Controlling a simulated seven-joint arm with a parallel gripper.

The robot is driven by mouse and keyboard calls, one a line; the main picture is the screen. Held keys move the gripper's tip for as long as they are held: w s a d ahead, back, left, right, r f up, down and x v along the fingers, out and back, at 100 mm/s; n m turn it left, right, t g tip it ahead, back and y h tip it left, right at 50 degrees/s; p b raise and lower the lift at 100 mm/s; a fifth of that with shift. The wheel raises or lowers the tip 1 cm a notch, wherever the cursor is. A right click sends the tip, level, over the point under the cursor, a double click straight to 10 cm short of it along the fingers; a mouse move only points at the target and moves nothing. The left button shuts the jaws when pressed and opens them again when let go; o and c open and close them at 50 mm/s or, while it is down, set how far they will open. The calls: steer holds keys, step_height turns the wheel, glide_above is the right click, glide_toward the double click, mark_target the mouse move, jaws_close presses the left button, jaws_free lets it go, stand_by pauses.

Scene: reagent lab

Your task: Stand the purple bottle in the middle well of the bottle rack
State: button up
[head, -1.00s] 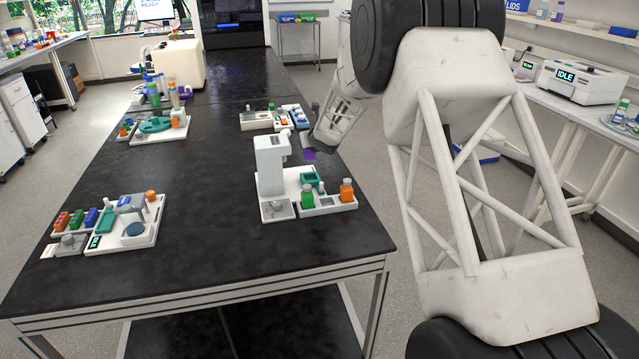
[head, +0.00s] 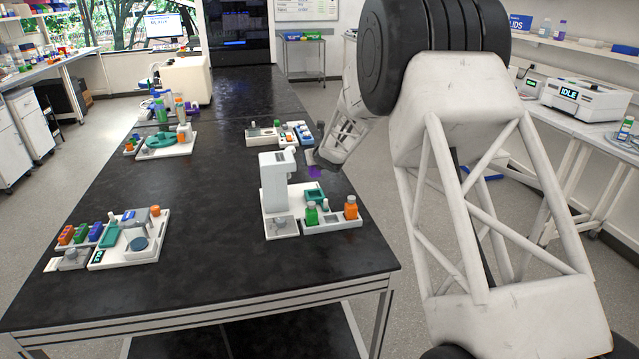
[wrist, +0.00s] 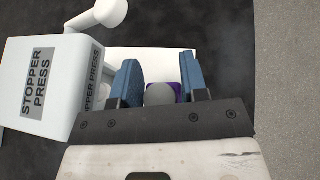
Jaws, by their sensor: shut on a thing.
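The purple bottle (head: 315,173) is in my gripper (head: 317,162), above the bench behind the bottle rack in the head view. In the wrist view, its grey top and a sliver of purple (wrist: 177,88) show between the blue finger pads of my gripper (wrist: 160,82); the rest is hidden. The white bottle rack (head: 334,227) holds a green bottle (head: 311,214) at its left and an orange bottle (head: 350,208) at its right. The middle well between them looks empty. The bottle is apart from the rack.
The white stopper press (head: 277,183) stands left of the bottle, close beside my gripper in the wrist view (wrist: 40,85). A teal tray (head: 315,196) lies behind the rack. Other stations stand at the left and back. The bench between them is clear.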

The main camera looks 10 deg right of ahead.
steer(key=shift+s+d+f, duration=0.1)
steer(key=shift+s+d, duration=0.05)
steer(key=shift+s, duration=0.45)
steer(key=shift+s+d+f, duration=0.1)
steer(key=shift+s, duration=0.5)
steer(key=s+d+f+m+h, duration=0.1)
steer(key=s+f, duration=0.3)
steer(key=s, duration=0.7)
steer(key=shift+s+d+f, duration=0.15)
steer(key=shift+s+d, duration=0.25)
steer(key=shift+d, duration=0.2)
steer(key=shift+f, duration=0.2)
steer(key=shift+f, duration=1.7)
steer(key=shift+f+h, duration=0.3)
steer(key=shift+f, duration=1)
stand_by(1.9)
